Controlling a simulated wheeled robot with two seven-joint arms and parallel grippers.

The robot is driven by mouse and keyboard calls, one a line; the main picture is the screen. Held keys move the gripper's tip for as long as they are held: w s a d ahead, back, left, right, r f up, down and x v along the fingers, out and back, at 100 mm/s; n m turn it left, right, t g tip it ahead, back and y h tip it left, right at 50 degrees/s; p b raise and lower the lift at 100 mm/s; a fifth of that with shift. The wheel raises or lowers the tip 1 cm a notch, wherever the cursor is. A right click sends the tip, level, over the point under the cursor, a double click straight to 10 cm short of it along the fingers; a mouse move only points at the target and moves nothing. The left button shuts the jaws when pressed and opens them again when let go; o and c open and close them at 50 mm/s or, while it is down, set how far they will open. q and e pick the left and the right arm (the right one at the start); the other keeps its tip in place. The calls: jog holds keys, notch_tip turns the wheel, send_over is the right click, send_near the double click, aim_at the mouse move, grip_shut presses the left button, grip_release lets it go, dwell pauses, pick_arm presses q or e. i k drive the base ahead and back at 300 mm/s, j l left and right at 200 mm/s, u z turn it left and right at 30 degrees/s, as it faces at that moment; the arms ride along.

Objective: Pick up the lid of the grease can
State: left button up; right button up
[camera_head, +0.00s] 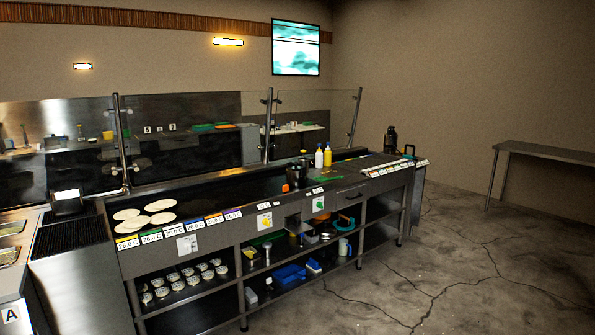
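Neither of my grippers shows in the head view. No grease can or lid can be made out for certain at this distance. A small dark pot-like container (297,173) stands on the griddle counter near its middle, and its top is too small to tell whether it has a lid. A tall black container (390,140) stands at the far right end of the counter. Both are well away from me.
Shelves below hold blue bins (289,274). The cracked floor (460,270) at right is clear up to a side table (550,155).

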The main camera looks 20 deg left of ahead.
aim_at(296, 169)
jog(key=i+j+z, duration=0.15)
jog(key=i+j, duration=1)
